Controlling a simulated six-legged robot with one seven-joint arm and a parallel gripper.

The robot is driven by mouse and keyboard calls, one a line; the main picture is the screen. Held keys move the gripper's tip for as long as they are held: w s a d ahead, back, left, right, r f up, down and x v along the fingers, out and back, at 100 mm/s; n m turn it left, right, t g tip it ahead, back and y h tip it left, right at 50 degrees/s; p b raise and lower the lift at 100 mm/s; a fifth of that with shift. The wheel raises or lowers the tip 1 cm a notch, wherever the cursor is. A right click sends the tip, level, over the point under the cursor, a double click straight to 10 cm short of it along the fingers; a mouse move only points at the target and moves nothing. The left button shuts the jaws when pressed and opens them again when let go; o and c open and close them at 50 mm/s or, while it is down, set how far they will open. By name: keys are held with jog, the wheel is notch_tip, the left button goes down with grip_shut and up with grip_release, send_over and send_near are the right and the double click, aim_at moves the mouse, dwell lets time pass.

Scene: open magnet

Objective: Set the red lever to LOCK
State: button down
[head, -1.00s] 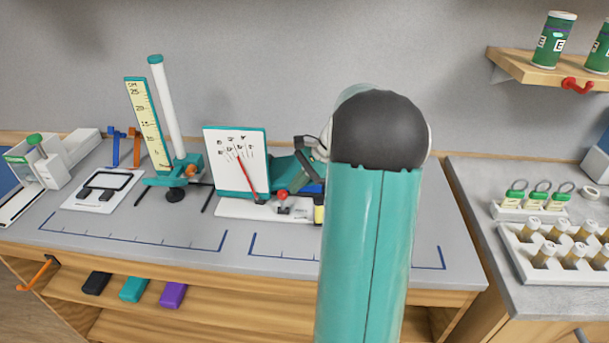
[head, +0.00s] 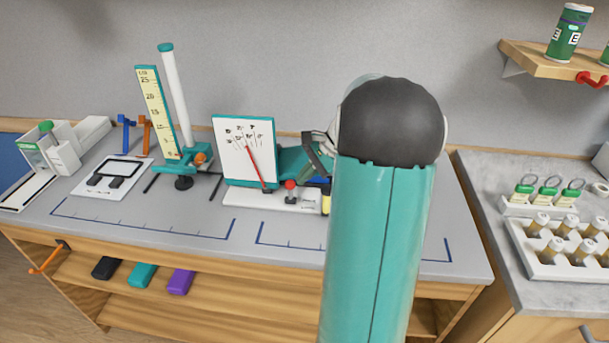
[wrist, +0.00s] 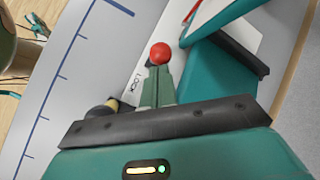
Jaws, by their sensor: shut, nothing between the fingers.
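The red lever shows as a round red knob (head: 290,185) on a white base plate (head: 240,197) in front of the dial board. In the wrist view the red knob (wrist: 160,53) is just beyond my fingertips. My gripper (wrist: 158,72) is shut and empty, its tips close to the knob; I cannot tell whether they touch. The word LOCK (wrist: 134,86) is printed on the white plate, left of my fingers in the wrist view. The lever's stem is hidden behind the fingers. In the head view my arm hides much of the gripper.
A white board with a red needle (head: 245,150) stands behind the lever. A black-and-yellow post (head: 326,197) is right of it. A ruler stand (head: 160,112) is further left. The bench front (head: 245,245) is clear. Vial racks (head: 560,240) are on the right bench.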

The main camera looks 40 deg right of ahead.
jog(key=shift+s+a+h, duration=0.2)
jog(key=shift+a+h, duration=0.05)
jog(key=shift+h, duration=0.05)
jog(key=shift+s+a+f+n+t+h, duration=0.1)
jog(key=shift+s+a+n+t+h, duration=0.55)
jog(key=shift+a+t+h, duration=0.3)
jog(key=shift+s+a+f+n+t+h, duration=0.2)
jog(key=shift+s+a+t+h, duration=0.15)
jog(key=shift+a+t+h, duration=0.15)
jog(key=shift+s+a+f+n+t+h, duration=0.15)
jog(key=shift+s+a+f+t+h, duration=0.05)
jog(key=shift+s+a+t+h, duration=0.2)
jog(key=shift+s+a+f, duration=0.15)
jog(key=shift+a+f, duration=0.1)
jog(key=shift+s+a+r, duration=0.2)
jog(key=shift+s+a, duration=0.3)
jog(key=shift+a, duration=0.1)
jog(key=shift+r, duration=0.15)
